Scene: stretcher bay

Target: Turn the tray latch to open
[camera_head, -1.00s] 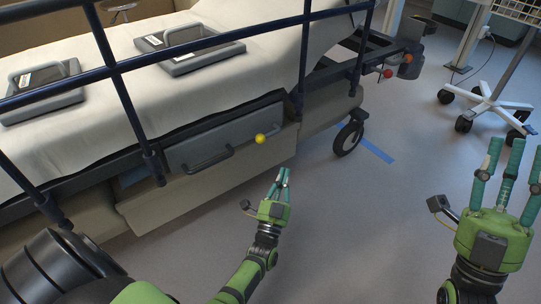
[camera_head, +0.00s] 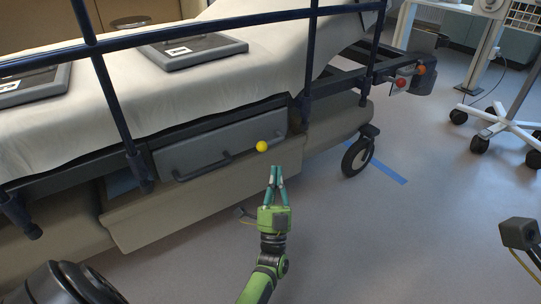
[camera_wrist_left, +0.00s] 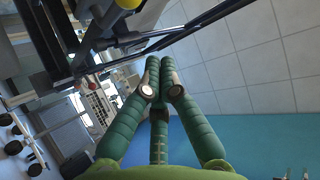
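In the left wrist view the fingers (camera_wrist_left: 158,88) meet, and the knob (camera_wrist_left: 128,4) shows at the top edge. My right gripper's fingers are out of view.
Dark blue side rails (camera_head: 108,90) stand above and left of the tray. A dark handle (camera_head: 203,168) runs along the tray front. A caster wheel (camera_head: 357,157) stands to the right.

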